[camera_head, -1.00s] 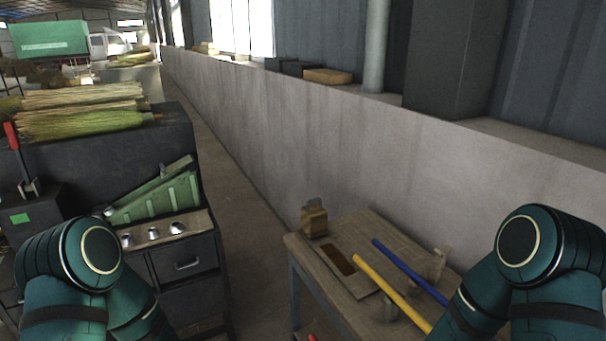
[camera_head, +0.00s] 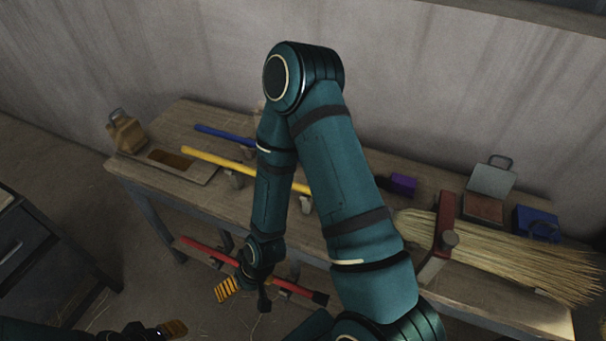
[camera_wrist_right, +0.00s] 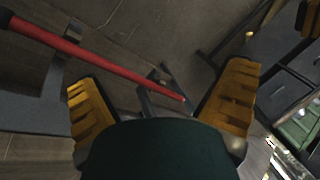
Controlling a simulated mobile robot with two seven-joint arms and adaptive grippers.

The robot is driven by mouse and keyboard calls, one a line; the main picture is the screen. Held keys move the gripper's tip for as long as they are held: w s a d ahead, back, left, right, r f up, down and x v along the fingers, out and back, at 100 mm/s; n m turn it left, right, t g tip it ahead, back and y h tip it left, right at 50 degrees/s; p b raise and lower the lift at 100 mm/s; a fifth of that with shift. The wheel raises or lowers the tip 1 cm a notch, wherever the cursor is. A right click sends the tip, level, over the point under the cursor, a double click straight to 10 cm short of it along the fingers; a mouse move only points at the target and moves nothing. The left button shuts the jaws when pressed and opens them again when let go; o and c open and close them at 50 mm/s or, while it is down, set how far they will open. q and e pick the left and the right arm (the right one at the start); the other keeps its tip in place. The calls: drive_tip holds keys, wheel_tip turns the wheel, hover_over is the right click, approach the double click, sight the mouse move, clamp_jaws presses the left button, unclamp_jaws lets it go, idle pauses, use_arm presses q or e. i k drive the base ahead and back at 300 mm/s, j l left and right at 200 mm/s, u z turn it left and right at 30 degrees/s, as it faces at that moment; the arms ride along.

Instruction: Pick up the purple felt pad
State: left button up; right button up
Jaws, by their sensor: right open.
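A small purple block (camera_head: 403,184), which looks like the purple felt pad, lies on the wooden workbench (camera_head: 215,118) just right of my right arm in the head view. My right gripper (camera_head: 246,298) hangs low in front of the bench, left of and well away from the purple block.
Blue (camera_head: 225,132) and yellow (camera_head: 215,160) rods lie on the bench. A red rod (camera_head: 210,252) sits lower, near my right gripper. A straw broom head (camera_head: 510,262) in a red clamp (camera_head: 444,222), a hinged box (camera_head: 488,195) and a blue block (camera_head: 535,223) stand right of the purple block. A wall is behind.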

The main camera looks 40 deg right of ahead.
sight(403, 186)
drive_tip(key=z, duration=2.15)
drive_tip(key=k+l+z, duration=0.2)
drive_tip(key=k, duration=0.1)
